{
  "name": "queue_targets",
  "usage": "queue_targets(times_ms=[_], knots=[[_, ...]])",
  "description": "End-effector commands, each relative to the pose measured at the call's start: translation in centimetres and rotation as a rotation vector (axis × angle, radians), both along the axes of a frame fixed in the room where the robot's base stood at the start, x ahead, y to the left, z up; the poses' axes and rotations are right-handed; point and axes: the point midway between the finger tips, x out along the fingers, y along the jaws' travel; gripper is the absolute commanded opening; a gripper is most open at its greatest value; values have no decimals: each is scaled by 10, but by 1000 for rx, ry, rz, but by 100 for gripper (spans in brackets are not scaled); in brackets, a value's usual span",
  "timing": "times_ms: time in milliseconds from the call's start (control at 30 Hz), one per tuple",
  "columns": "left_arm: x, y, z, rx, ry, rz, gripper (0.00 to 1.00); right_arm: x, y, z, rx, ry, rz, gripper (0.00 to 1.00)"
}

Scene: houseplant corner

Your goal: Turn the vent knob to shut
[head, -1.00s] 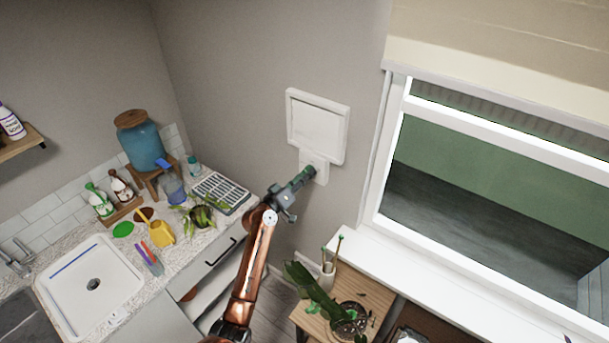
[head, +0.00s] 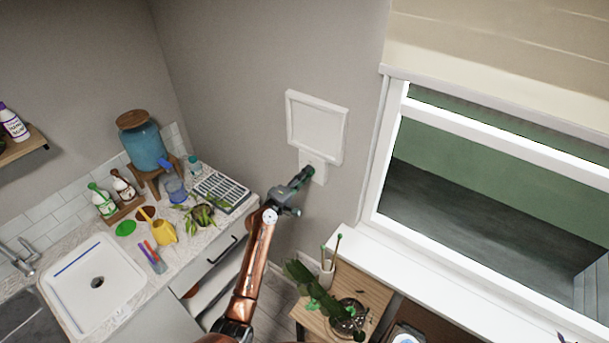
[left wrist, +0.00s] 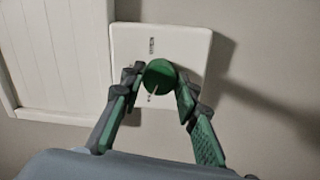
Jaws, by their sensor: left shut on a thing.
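The vent knob (left wrist: 160,75) is a round green knob with a pale pointer line, on a white wall plate (left wrist: 192,40) with small lettering. In the left wrist view the two fingers of my left gripper (left wrist: 158,90) are on either side of the knob, shut on it. The head view shows my left gripper (head: 305,176) at the same plate (head: 319,166), below the white vent panel (head: 316,124). The gripper hides the knob there. The vent panel also shows at the left of the wrist view (left wrist: 55,60). My right gripper is not in view.
A counter on the left holds a sink (head: 92,285), a blue dispenser (head: 143,145), a yellow watering can (head: 165,231) and a grey tray (head: 222,192). A window (head: 490,190) is on the right. A wooden stand (head: 365,290) with a plant (head: 322,295) is below.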

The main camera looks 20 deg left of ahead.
Motion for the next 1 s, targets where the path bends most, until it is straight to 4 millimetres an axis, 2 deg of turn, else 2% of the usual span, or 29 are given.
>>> queue_targets(times_ms=[467,500,767,1000], knots=[[0,2,0,-16,5,3,5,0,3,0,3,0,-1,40],[0,2,0,-16,5,3,29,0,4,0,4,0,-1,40],[0,0,0,-15,5,1,46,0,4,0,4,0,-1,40],[0,0,0,-14,5,0,46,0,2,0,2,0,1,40]])
